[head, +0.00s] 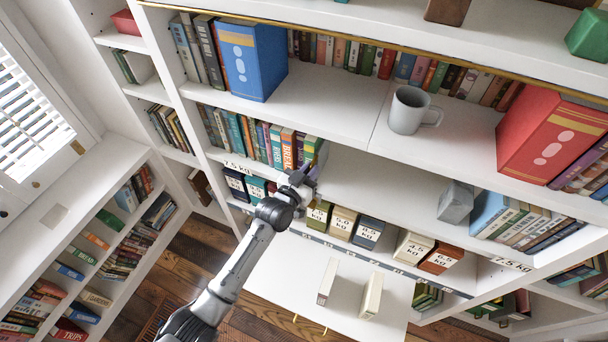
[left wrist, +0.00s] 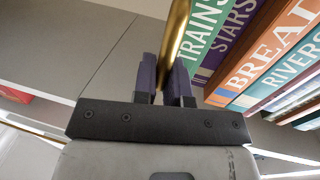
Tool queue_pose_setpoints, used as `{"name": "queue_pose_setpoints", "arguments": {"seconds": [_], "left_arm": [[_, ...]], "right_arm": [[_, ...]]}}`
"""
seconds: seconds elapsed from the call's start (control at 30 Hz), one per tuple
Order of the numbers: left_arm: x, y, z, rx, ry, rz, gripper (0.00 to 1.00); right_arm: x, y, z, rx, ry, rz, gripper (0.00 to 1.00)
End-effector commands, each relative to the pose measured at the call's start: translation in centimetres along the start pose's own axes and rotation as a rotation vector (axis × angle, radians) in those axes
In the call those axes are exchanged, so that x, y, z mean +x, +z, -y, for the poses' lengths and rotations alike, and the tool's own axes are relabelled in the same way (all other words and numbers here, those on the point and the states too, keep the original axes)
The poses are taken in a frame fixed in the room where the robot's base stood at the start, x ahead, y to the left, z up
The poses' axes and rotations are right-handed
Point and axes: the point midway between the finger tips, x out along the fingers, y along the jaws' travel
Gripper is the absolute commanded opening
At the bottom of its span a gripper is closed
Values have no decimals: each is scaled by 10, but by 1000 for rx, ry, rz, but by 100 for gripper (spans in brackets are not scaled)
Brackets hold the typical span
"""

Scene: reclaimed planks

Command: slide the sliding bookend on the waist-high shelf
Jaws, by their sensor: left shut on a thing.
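My left gripper (head: 309,178) is at the front of the waist-high shelf (head: 375,190), at the right end of a row of books (head: 262,138). In the left wrist view its purple fingers (left wrist: 165,82) are shut on a brass bar (left wrist: 176,38), which I take for the sliding bookend. The bar rises between the fingertips, beside the spines of the books (left wrist: 262,65). In the head view the gripper and the books mostly hide the bookend. My right gripper is not in view.
The shelf is bare right of the gripper, up to a grey block (head: 456,202) and more books (head: 520,222). Labelled weight boxes (head: 342,222) stand on the level below. A grey mug (head: 410,110) and a blue box-like book (head: 252,60) stand on the shelf above.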

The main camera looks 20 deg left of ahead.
Motion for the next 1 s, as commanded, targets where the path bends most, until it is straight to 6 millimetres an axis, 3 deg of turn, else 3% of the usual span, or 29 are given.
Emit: {"name": "queue_pose_setpoints", "arguments": {"seconds": [0.23, 0.27, 0.5, 0.77, 1.0], "left_arm": [[0, 0, 0, 0, 0, 0, 0], [0, 0, 0, 0, 0, 0, 14], [0, 0, 0, 0, -1, 0, 37], [-2, 0, 0, 0, -1, 0, 37], [-28, 1, 0, 1, -2, 1, 37]], "right_arm": [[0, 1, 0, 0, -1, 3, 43], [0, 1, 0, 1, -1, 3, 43], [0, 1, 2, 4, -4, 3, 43], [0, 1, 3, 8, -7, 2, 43], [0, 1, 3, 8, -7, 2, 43]]}}
